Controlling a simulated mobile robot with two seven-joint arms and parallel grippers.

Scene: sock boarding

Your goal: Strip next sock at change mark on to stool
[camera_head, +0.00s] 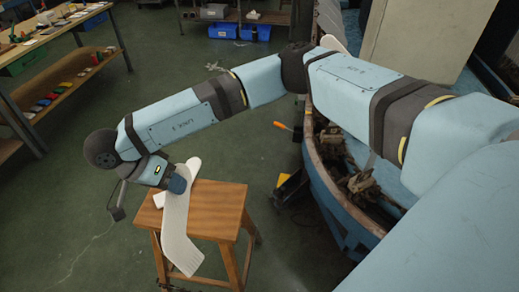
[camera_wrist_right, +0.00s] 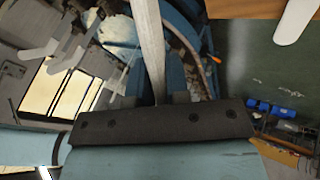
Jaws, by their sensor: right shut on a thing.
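My right gripper (camera_head: 178,184) is over the wooden stool (camera_head: 230,196) and shut on a long white sock (camera_head: 178,235). In the head view the sock runs from a narrow end above the gripper down past the stool's front edge. Whether it touches the stool is unclear. In the right wrist view the sock (camera_wrist_right: 150,40) stretches away from the gripper (camera_wrist_right: 165,99). Another white piece (camera_head: 158,199), seemingly a sock, lies on the stool top at the left; the wrist view shows a white sock end (camera_wrist_right: 294,22) on the stool (camera_wrist_right: 243,8). My left gripper is out of view.
The round blue-rimmed machine (camera_head: 350,222) stands right of the stool, partly hidden by my arm. A white shape (camera_head: 333,43) shows behind the arm. An orange-handled tool (camera_head: 284,126) is beside the machine. Shelves (camera_head: 62,75) stand at left; green floor between is open.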

